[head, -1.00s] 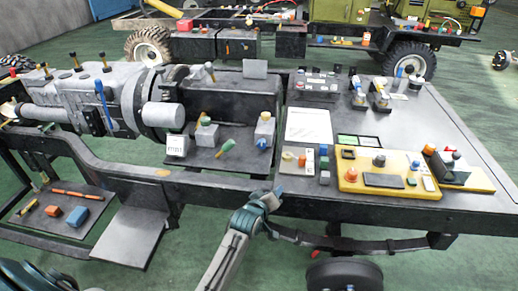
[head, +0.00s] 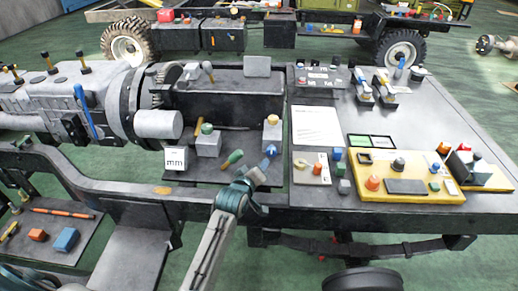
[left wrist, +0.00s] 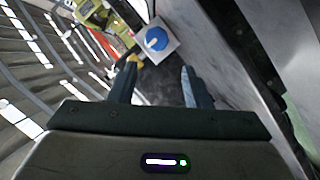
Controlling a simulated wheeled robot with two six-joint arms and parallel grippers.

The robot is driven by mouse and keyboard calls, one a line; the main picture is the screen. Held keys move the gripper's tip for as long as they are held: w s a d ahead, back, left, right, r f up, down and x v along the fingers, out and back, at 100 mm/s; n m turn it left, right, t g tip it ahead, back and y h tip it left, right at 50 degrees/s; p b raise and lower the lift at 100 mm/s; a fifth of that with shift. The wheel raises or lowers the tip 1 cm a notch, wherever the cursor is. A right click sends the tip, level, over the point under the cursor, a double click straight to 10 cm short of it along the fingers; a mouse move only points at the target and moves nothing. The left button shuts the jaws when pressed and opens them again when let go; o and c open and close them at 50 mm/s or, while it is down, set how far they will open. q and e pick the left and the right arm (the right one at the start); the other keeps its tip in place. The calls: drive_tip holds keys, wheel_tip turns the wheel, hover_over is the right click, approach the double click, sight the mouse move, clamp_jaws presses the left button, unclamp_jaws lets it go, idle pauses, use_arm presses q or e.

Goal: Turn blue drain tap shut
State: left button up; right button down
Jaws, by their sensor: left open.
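The blue drain tap (head: 270,151) sits on the front face of a small grey block with an orange-yellow knob on top (head: 271,131), on the dark shelf of the chassis. In the left wrist view the tap (left wrist: 156,39) is a round blue handle on a pale square face, just beyond the fingertips and roughly centred between them. My left gripper (left wrist: 158,75) is open and empty, its two fingers apart and not touching the tap. In the head view my left gripper (head: 258,172) is just below and in front of the tap. My right gripper is not in view.
A green-handled tool (head: 232,159) and another grey block with a green knob (head: 208,140) stand left of the tap. A white "mm" card (head: 175,160) is further left. The frame rail (head: 185,196) runs in front, and the dark worktop's raised edge is close on the right.

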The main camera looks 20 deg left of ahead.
sight(270, 153)
use_arm(q)
drive_tip(key=shift+w, duration=0.4)
drive_tip(key=shift+w+d, duration=0.2)
drive_tip(key=shift+w, duration=0.4)
drive_tip(key=shift+w+d, duration=0.2)
drive_tip(key=shift+w, duration=0.35)
drive_tip(key=x, duration=0.6)
drive_tip(key=shift+s+a+f, duration=0.15)
drive_tip(key=shift+a+f, duration=0.05)
drive_tip(key=shift+w+d+f, duration=0.1)
drive_tip(key=shift+w+f, duration=0.1)
drive_tip(key=shift+w, duration=0.5)
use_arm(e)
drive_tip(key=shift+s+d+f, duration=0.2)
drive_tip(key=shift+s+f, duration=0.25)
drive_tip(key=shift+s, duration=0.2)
use_arm(q)
drive_tip(key=c, duration=0.7)
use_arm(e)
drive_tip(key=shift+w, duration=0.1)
use_arm(q)
drive_tip(key=shift+p, duration=0.3)
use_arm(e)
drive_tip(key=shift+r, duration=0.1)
